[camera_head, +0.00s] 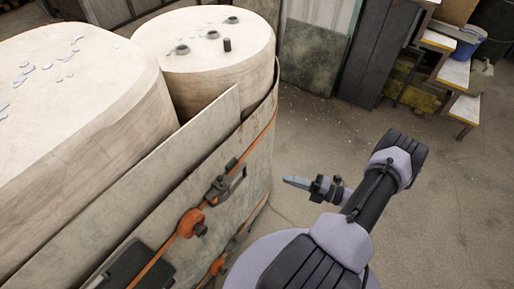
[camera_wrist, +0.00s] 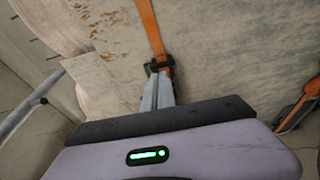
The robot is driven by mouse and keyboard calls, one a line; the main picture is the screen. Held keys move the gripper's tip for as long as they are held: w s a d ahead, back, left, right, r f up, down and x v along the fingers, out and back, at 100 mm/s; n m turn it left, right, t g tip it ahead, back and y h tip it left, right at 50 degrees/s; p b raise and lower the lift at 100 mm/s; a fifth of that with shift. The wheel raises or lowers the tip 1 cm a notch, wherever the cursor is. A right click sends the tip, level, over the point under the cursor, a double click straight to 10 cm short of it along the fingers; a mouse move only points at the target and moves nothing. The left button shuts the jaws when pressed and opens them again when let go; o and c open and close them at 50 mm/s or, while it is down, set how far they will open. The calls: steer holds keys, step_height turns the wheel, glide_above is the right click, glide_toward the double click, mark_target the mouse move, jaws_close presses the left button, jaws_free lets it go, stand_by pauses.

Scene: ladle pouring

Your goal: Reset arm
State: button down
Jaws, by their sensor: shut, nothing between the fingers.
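My gripper (camera_head: 290,181) is shut and empty. In the head view it points left toward the strapped side of a large pale block assembly and appears clear of it. In the wrist view its fingers (camera_wrist: 158,90) are closed together, with an orange strap (camera_wrist: 151,28) and dark buckle behind them; the distance to the strap is hard to tell. My arm is folded at the lower right of the head view. No ladle can be made out.
A rounded pale block (camera_head: 205,60) has small dark fittings on top. A larger pale block (camera_head: 70,110) stands left. Grey side panels (camera_head: 240,195) carry orange straps and a buckle. Steps (camera_head: 462,105) and a blue bucket (camera_head: 462,45) stand back right. Concrete floor (camera_head: 300,130) is open between.

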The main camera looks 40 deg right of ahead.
steer(key=w+a+r+n+g, duration=0.4)
steer(key=a+r+n+g, duration=0.4)
steer(key=r+n, duration=0.4)
steer(key=w+a+r+n+g, duration=0.3)
steer(key=a+r+n+g, duration=0.3)
steer(key=a+r+n, duration=0.5)
steer(key=s+a+r+n+t+h, duration=0.2)
steer(key=s+a+r+n, duration=0.3)
steer(key=n, duration=0.5)
steer(key=s+a+r+n+t+h, duration=0.2)
steer(key=s+a+r+n+h, duration=0.2)
steer(key=a+r+n, duration=0.3)
steer(key=s+r+n, duration=0.1)
steer(key=n, duration=0.3)
steer(key=shift+s+a+r, duration=0.25)
steer(key=shift+a+r, duration=0.15)
